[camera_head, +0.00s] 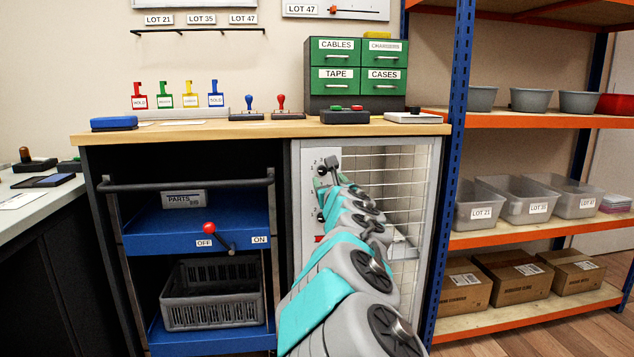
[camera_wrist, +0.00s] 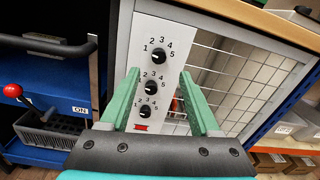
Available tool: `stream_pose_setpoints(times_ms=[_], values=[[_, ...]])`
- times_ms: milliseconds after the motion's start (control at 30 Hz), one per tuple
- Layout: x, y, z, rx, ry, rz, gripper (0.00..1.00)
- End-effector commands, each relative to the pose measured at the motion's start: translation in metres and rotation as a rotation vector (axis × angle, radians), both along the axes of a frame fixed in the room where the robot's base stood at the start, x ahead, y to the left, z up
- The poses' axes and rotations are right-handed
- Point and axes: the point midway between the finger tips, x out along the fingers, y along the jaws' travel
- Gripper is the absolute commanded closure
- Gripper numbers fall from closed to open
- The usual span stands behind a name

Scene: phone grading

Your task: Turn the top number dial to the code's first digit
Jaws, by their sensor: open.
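A pale dial panel (camera_wrist: 180,35) fills the middle of the wrist view, with numbers around each of its dials. The top number dial (camera_wrist: 158,54) is a black knob; its pointer setting is too small to read. The middle dial (camera_wrist: 154,87) and bottom dial (camera_wrist: 145,110) sit below it. My gripper (camera_wrist: 159,73) is open and empty, with its green fingers to either side of the dial column and the top dial just beyond the tips. In the head view my arm partly hides the panel (camera_head: 323,154). I cannot make out a written code.
The panel is beside a wire mesh door (camera_wrist: 235,75) under a wooden bench top (camera_head: 260,128). A blue cart (camera_head: 165,235) with a red-knobbed lever (camera_head: 209,228) stands to the left. A shelf rack (camera_head: 459,130) stands to the right.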

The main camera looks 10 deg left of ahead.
Motion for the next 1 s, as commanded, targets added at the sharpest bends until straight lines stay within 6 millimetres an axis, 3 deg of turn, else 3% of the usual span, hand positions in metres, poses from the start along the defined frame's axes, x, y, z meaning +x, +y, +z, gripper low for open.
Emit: stream_pose_setpoints(times_ms=[167,700,1000], values=[[0.007,0.006,-0.002,-0.014,-0.003,0.011,0.37],[0.061,0.019,-0.002,-0.010,-0.002,0.009,0.37],[0.075,0.021,-0.002,-0.011,-0.001,0.004,0.37]])
